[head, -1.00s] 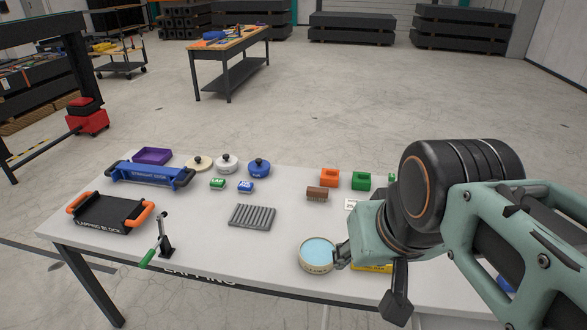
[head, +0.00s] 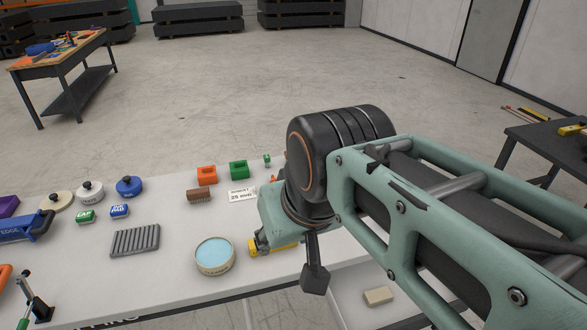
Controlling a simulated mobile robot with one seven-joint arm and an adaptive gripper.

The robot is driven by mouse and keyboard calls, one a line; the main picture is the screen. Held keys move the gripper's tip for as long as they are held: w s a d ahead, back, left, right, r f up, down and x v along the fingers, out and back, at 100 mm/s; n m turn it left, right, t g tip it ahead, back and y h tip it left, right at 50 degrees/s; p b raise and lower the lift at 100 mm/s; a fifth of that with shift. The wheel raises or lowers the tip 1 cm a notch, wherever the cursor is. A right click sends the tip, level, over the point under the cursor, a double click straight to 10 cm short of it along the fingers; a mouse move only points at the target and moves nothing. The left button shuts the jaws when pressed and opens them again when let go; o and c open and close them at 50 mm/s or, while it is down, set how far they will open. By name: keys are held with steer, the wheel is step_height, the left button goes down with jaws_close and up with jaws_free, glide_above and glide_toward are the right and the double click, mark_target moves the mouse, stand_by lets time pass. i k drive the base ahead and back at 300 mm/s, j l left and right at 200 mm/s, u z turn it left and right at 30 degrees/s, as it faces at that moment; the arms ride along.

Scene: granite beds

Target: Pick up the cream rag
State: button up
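A small cream, block-shaped thing (head: 378,296) lies on a pale surface at the lower right, below my arm. It may be the folded cream rag, but I cannot tell for sure. No other cloth shows.
A round tin with a light blue top (head: 214,254) stands left of my gripper. A ribbed grey block (head: 135,240), orange (head: 207,175) and green (head: 239,170) blocks and a brown brush (head: 199,196) are on the white table. A dark table (head: 555,145) stands at the right.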

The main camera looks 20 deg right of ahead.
mark_target(383, 295)
steer(key=l+z, duration=0.1)
steer(key=z, duration=0.25)
steer(key=k+l+z, duration=0.1)
steer(key=z, duration=0.25)
steer(key=l+z, duration=0.1)
steer(key=z, duration=0.3)
steer(key=j+z, duration=0.4)
steer(key=i+l+u, duration=0.25)
steer(key=l+u, duration=0.55)
steer(key=l, duration=0.15)
steer(key=i, duration=0.05)
